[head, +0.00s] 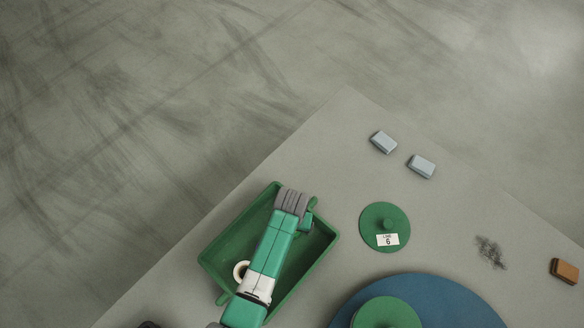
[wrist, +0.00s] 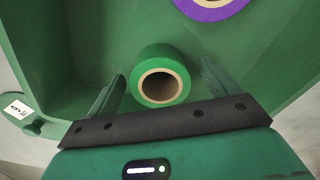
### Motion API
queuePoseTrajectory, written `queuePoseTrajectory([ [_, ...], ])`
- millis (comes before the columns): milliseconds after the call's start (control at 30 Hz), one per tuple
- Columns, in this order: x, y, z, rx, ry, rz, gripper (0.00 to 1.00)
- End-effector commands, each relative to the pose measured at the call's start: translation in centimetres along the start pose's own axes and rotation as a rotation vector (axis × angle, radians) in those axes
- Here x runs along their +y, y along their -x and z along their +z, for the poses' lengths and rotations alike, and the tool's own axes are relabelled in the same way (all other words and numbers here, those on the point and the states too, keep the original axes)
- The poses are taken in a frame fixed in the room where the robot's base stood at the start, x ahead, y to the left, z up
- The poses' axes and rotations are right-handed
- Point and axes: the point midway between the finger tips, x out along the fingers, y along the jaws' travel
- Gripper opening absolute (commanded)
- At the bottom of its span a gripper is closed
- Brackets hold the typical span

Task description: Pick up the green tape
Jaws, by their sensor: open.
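The green tape (wrist: 165,60) is a roll with a pale cardboard core, lying inside the green bin (wrist: 70,45). In the wrist view my gripper (wrist: 162,72) is open, with one finger on each side of the roll. Whether the fingers touch the roll I cannot tell. In the head view my arm reaches over the bin (head: 216,244), and the green tape is not visible there.
A purple tape roll (wrist: 212,8) lies in the bin beyond the green one. On the table are two grey-blue blocks (head: 421,166), a green disc labelled 6 (head: 371,221) and a brown block (head: 564,271).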

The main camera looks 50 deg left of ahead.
Motion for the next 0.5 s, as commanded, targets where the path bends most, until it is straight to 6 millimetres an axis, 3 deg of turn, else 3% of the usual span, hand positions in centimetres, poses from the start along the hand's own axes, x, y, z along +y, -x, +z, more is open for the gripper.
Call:
queuePoseTrajectory([
  [267,0.01,-0.41,-0.04,0.002,0.0,0.0,0.86],
  [500,0.01,-0.41,-0.03,0.002,0.0,0.0,0.39],
])
